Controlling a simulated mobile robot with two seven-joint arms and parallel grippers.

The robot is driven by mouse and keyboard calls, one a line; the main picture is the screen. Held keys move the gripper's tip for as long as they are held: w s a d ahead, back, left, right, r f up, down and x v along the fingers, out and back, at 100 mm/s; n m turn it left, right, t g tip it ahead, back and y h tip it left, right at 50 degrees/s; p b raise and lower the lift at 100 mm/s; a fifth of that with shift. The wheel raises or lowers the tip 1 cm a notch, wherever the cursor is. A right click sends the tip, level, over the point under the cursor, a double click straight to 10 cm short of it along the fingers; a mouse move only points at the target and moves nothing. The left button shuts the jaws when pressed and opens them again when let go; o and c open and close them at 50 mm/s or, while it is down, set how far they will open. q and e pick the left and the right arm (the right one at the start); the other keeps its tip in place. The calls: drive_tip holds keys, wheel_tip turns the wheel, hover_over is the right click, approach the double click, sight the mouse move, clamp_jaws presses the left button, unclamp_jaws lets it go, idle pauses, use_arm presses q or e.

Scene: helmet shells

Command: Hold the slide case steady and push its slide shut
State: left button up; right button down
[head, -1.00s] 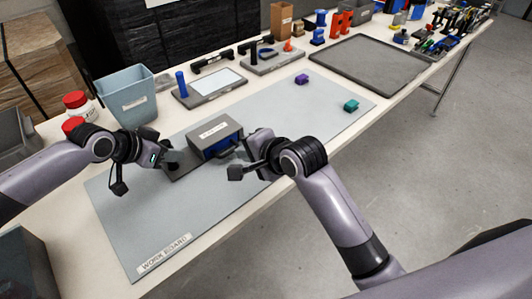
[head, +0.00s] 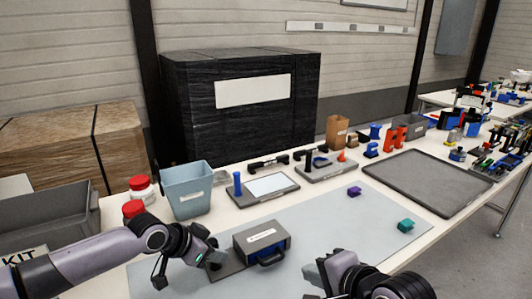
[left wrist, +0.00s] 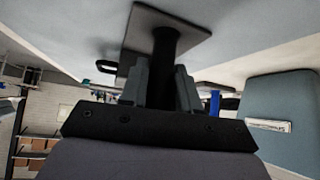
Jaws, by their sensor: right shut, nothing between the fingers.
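The slide case (head: 256,236) is a grey box with a white label, standing on a dark base plate on the work board. Its blue slide (head: 268,258) shows at the open front, with a dark handle; the slide appears mostly inside, exact depth unclear. My left gripper (head: 213,262) is at the plate's left end. In the left wrist view its fingers (left wrist: 160,88) close around a dark upright post (left wrist: 165,48) on the plate (left wrist: 150,22). My right gripper (head: 312,274) is shut and empty, to the right of the case and apart from the handle.
A blue-grey bin (head: 187,190) and red-lidded jars (head: 140,188) stand behind on the left. A plate with a blue post (head: 238,184) lies behind the case. A purple block (head: 354,191), a teal block (head: 405,225) and a grey tray (head: 425,182) are right. The board between is clear.

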use_arm(q)
drive_tip(key=o, duration=0.4)
drive_tip(key=p+v, duration=0.5)
drive_tip(key=v, duration=1.4)
drive_tip(key=shift+a, duration=0.1)
drive_tip(key=shift+f, duration=0.1)
